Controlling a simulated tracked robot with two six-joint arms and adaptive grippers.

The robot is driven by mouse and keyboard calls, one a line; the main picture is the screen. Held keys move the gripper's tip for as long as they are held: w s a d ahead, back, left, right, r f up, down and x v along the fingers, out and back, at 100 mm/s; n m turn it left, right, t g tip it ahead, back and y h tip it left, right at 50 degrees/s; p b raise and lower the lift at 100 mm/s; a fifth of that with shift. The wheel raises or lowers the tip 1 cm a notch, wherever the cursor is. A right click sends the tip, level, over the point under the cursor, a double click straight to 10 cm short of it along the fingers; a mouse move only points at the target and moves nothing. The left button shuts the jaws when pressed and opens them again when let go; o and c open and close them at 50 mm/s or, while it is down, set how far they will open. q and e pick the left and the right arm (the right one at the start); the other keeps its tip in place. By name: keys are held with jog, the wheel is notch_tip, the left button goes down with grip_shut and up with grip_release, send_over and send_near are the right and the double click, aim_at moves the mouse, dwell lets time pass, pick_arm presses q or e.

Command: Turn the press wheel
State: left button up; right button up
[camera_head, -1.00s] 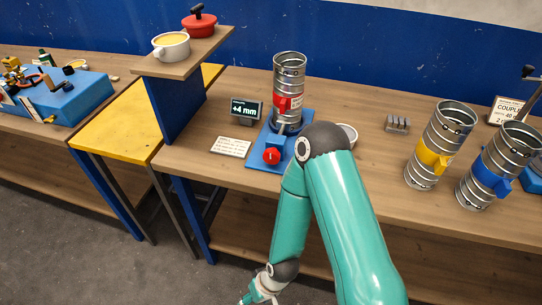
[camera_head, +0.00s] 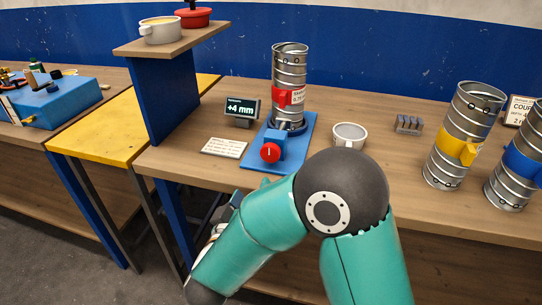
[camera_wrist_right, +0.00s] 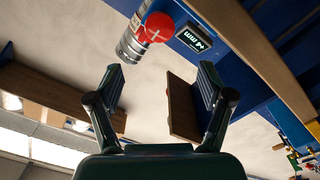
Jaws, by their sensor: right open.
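The press wheel (camera_head: 270,153) is a small red knob with a white mark, on the front of a blue block on a blue baseplate (camera_head: 301,146). Behind it stands a silver spiral duct (camera_head: 290,75) with a red clamp. In the right wrist view the red wheel (camera_wrist_right: 159,27) is ahead, above the gap between the fingers, with the duct (camera_wrist_right: 130,47) beside it. My right gripper (camera_wrist_right: 160,85) is open and empty, apart from the wheel. In the head view it is mostly hidden behind my arm, with a part showing below the bench edge. My left gripper is out of view.
A display (camera_head: 241,110) reads +4 mm. A raised shelf (camera_head: 172,42) holds a cream pot and a red pot. A white cup (camera_head: 349,135) stands right of the baseplate, a label card (camera_head: 224,148) left. Ducts with yellow (camera_head: 461,140) and blue clamps stand at right.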

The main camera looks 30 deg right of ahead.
aim_at(268, 155)
jog(key=p+x, duration=0.1)
jog(key=x, duration=1.4)
jog(key=shift+w+p, duration=0.15)
jog(key=shift+p, duration=0.2)
